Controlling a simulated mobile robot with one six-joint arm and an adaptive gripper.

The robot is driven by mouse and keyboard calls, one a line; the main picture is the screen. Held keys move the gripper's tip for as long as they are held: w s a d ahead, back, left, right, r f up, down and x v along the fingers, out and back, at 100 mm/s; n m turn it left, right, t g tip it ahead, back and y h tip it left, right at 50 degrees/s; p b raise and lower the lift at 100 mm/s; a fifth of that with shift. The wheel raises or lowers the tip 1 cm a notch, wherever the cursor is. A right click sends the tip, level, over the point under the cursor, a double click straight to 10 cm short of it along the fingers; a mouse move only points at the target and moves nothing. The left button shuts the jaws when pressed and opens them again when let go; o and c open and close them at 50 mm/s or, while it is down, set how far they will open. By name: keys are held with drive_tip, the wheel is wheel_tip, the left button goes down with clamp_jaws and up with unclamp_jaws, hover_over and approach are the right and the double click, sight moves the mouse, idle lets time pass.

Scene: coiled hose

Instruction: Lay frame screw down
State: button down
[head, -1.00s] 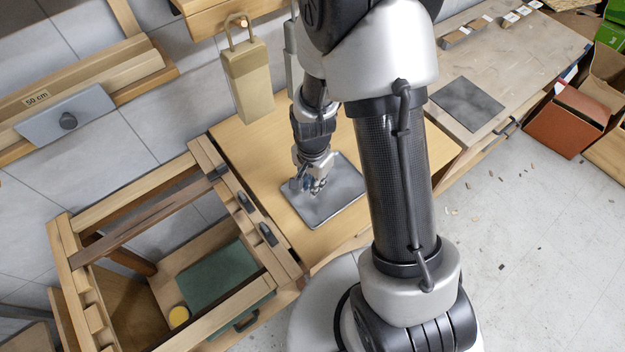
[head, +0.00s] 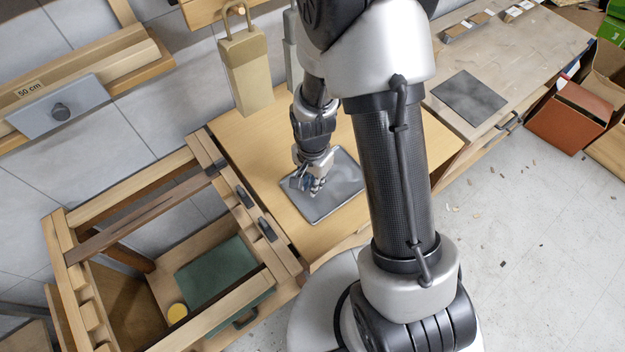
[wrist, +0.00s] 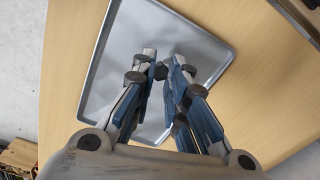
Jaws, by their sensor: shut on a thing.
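A shallow grey metal tray (head: 347,178) lies on the wooden table top, and its pale inside also fills much of the upper wrist view (wrist: 205,52). My gripper (head: 316,190) points down over the tray. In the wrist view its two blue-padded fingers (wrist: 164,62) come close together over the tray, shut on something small. A small dark piece (wrist: 160,71) shows between the fingertips; it may be the frame screw, but I cannot make out its shape. I cannot tell how far the fingertips are above the tray floor.
A wooden frame (head: 140,190) with slats stands left of the table, with a green case (head: 215,272) and a yellow round item (head: 178,312) inside. A tan padlock-shaped block (head: 246,72) hangs behind. A workbench with a dark square plate (head: 468,98) is at right.

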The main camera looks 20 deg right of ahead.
drive_tip(key=shift+f, duration=0.3)
drive_tip(key=c, duration=1.5)
unclamp_jaws()
wheel_tip(320, 180, up, 12)
drive_tip(key=shift+r, duration=0.1)
